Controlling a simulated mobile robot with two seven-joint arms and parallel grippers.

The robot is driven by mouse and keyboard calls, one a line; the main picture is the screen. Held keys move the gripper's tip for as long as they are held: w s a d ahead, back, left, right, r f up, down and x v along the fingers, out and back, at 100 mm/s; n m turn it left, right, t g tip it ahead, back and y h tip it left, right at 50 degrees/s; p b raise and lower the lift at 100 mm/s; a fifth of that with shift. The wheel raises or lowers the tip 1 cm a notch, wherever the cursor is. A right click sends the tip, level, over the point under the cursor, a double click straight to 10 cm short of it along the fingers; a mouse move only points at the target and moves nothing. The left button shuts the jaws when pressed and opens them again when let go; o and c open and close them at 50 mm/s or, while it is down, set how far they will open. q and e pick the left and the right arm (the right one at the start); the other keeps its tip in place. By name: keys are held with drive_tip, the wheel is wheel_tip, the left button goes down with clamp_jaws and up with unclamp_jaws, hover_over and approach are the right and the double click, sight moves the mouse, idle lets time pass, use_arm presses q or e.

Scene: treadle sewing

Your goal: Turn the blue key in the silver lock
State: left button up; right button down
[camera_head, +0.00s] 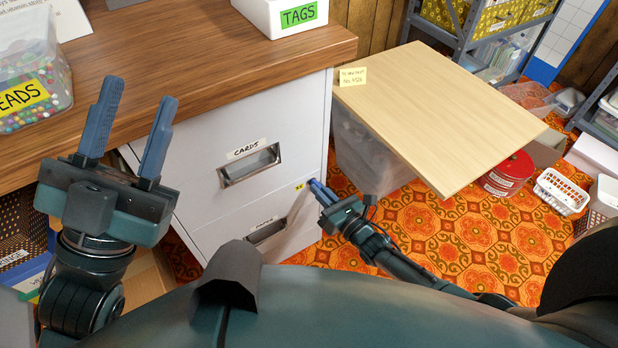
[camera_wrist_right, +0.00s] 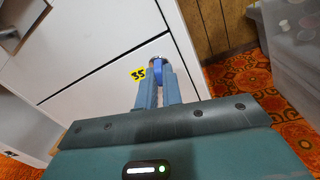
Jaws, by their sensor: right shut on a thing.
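In the right wrist view, a blue key (camera_wrist_right: 158,70) stands at a silver lock (camera_wrist_right: 154,61) on the white cabinet front, mostly hidden by my fingers. My right gripper (camera_wrist_right: 159,84) is shut on the blue key. In the head view, my right gripper (camera_head: 318,188) reaches the right edge of the cabinet (camera_head: 290,100), and the key and lock are hidden there. My left gripper (camera_head: 130,125) is open and empty, raised in front of the wooden counter at the left.
A yellow 35 tag (camera_wrist_right: 138,74) sits left of the lock. Drawers labelled CARDS (camera_head: 250,165) and another below are closed. A pale wooden board (camera_head: 430,110) lies on a clear bin (camera_head: 365,150) to the right. A bead tub (camera_head: 35,70) stands on the counter (camera_head: 170,60).

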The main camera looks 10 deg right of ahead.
drive_tip(key=n, duration=0.3)
drive_tip(key=shift+d+r, duration=0.1)
drive_tip(key=c, duration=1.5)
unclamp_jaws()
drive_tip(key=shift+c, duration=0.3)
